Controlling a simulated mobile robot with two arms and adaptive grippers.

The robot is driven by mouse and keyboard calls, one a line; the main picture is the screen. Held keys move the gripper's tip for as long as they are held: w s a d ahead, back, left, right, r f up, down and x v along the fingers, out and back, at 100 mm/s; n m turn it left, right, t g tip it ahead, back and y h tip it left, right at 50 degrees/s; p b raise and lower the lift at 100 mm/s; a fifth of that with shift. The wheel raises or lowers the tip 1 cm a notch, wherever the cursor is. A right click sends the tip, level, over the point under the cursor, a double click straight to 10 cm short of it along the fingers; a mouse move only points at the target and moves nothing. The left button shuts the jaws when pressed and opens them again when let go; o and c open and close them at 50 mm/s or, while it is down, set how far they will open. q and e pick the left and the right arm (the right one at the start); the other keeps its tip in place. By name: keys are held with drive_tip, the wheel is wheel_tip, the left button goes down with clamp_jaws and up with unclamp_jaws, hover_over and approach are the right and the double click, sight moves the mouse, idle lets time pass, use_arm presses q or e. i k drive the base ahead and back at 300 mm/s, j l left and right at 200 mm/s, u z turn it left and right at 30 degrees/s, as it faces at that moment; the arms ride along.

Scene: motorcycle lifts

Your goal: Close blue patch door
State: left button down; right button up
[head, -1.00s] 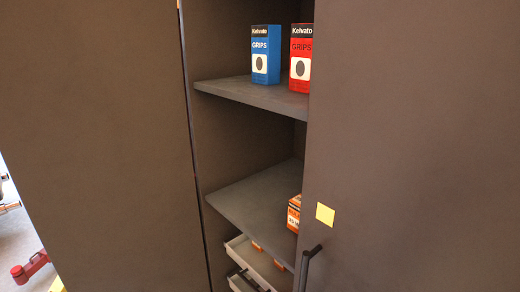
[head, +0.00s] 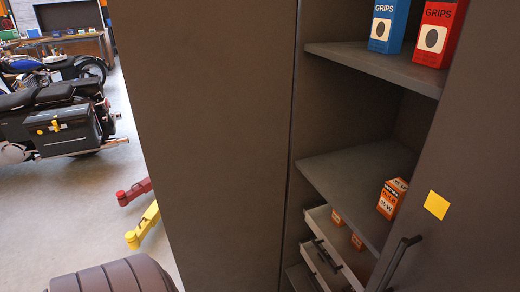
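No blue patch shows in the head view. A tall dark cabinet stands close in front of me. Its right door (head: 465,150) carries a yellow patch (head: 436,205) and a black bar handle (head: 399,262), and stands open enough to show shelves inside. A wide dark panel (head: 200,130) fills the left-middle, left of the opening. No patch or handle shows on it, and I cannot tell whether it is a door or a side wall. Neither of my grippers is in view.
Blue (head: 389,25) and red (head: 434,32) grips boxes stand on the upper shelf (head: 375,65); an orange box (head: 392,198) sits on the lower shelf (head: 345,180). A drawer (head: 335,250) below is pulled out. Motorcycles (head: 55,115) and red (head: 134,192) and yellow (head: 143,226) lift arms are at left.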

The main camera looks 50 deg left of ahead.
sight(209, 83)
drive_tip(key=j+z, duration=0.2)
drive_tip(key=j, duration=0.2)
drive_tip(key=k+j+z, duration=0.1)
drive_tip(key=j+z, duration=0.15)
drive_tip(key=k+j+z, duration=0.2)
drive_tip(key=j, duration=0.3)
drive_tip(key=j+z, duration=0.25)
drive_tip(key=k+j, duration=0.2)
drive_tip(key=j, duration=0.25)
drive_tip(key=k+j, duration=0.2)
drive_tip(key=j, duration=0.2)
drive_tip(key=k+j+z, duration=0.1)
drive_tip(key=j, duration=0.35)
drive_tip(key=k+j, duration=0.3)
drive_tip(key=j, duration=0.15)
drive_tip(key=k+j+z, duration=0.1)
drive_tip(key=j, duration=0.3)
drive_tip(key=k+j, duration=0.35)
